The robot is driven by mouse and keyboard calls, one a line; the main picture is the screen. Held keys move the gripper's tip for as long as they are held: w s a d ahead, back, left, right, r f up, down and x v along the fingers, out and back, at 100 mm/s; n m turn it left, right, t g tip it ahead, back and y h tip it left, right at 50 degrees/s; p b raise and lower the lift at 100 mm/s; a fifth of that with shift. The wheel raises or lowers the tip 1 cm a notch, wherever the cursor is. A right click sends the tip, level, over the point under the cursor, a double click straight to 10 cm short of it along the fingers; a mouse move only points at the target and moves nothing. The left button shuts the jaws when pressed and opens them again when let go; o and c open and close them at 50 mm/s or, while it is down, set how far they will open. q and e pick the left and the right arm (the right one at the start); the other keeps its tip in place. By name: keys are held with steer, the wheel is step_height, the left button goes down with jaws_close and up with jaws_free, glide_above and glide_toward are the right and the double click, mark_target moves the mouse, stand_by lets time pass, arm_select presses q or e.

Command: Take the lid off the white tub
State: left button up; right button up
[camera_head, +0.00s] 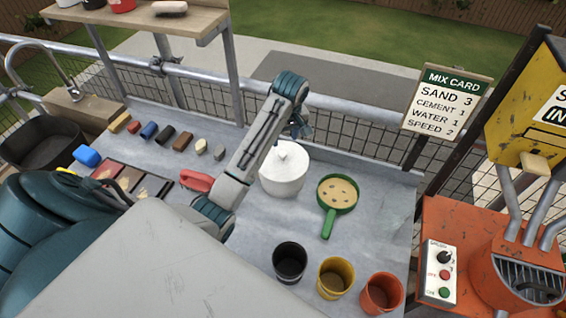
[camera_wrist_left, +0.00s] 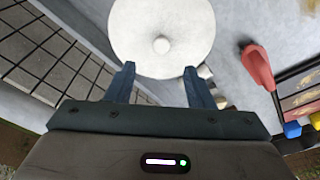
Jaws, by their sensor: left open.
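The white tub (camera_head: 282,178) stands on the grey bench, just right of my left forearm in the head view. Its white lid (camera_head: 284,157) with a small round knob is on top. In the left wrist view the round lid (camera_wrist_left: 135,32) fills the upper middle, with its knob (camera_wrist_left: 161,45) near the centre. My left gripper (camera_wrist_left: 160,85) is open and empty, its two fingers apart and pointing toward the lid. In the head view the left gripper (camera_head: 303,128) is above and behind the tub, partly hidden by the wrist. My right gripper is not in view.
A green pan (camera_head: 338,194) sits right of the tub. Black (camera_head: 289,262), yellow (camera_head: 335,277) and orange (camera_head: 381,292) buckets stand in front. A red-handled tool (camera_head: 197,181) and several coloured blocks lie to the left. A wire-mesh railing (camera_head: 350,125) runs behind the bench.

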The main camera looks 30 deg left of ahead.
mark_target(283, 154)
arm_select(q)
steer(key=f, duration=0.2)
steer(key=f+p, duration=0.1)
steer(key=f, duration=0.1)
steer(key=shift+w+a, duration=0.25)
step_height(283, 154, down, 3)
steer(key=shift+s+a+f+p, duration=0.1)
steer(key=shift+s+f+p, duration=0.05)
steer(key=shift+p, duration=0.95)
steer(key=shift+a+f, duration=0.1)
steer(key=shift+f, duration=0.55)
steer(key=c, duration=1)
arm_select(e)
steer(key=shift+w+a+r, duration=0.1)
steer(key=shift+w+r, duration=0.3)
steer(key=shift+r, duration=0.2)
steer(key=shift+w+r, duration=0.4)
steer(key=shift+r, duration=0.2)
